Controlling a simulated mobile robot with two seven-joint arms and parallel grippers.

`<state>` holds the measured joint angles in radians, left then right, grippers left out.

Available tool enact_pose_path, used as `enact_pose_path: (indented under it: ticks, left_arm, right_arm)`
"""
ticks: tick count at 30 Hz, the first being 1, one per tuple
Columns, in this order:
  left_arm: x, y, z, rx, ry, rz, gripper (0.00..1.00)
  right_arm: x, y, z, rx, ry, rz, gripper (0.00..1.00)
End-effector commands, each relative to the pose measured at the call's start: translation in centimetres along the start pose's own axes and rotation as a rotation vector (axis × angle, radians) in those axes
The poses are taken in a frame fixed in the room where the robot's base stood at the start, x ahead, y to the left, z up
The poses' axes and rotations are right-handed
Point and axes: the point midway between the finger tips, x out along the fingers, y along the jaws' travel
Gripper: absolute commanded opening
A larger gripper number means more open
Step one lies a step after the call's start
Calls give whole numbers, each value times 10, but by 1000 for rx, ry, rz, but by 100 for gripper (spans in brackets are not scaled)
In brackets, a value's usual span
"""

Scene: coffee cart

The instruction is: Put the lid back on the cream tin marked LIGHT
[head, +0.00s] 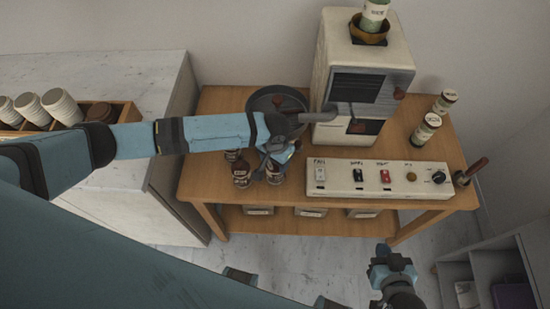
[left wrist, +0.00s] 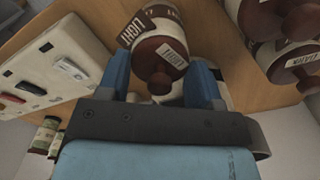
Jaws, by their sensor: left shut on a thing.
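My left gripper (left wrist: 160,84) is shut on the lid, with a blue finger on each side. In the head view my left gripper (head: 277,150) is over a tin (head: 274,174) at the table's front left, hiding its top. My right gripper (head: 392,262) is low at the right, away from the table; its jaw state is unclear.
A brown-topped tin (head: 241,175) stands left of the gripper; other lidded tins (left wrist: 292,58) show close by. A switch panel (head: 378,181) lies to the right. A dark pan (head: 276,100) and a cream machine (head: 357,85) stand behind. Two jars (head: 426,129) stand farther right.

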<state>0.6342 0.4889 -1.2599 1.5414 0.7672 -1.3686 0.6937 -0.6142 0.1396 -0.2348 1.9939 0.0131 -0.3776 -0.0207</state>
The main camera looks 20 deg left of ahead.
Motion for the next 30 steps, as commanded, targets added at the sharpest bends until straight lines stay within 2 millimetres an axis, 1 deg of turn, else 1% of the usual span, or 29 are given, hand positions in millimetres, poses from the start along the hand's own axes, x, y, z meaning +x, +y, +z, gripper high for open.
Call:
enact_pose_path:
  ticks: [17,30]
  left_arm:
    - [1,0,0,0,-1,0,33]
    - [0,0,1,0,-2,-1,33]
  right_arm:
    - [-1,0,-1,0,-1,0,0]
    - [-6,0,-8,0,-1,0,0]
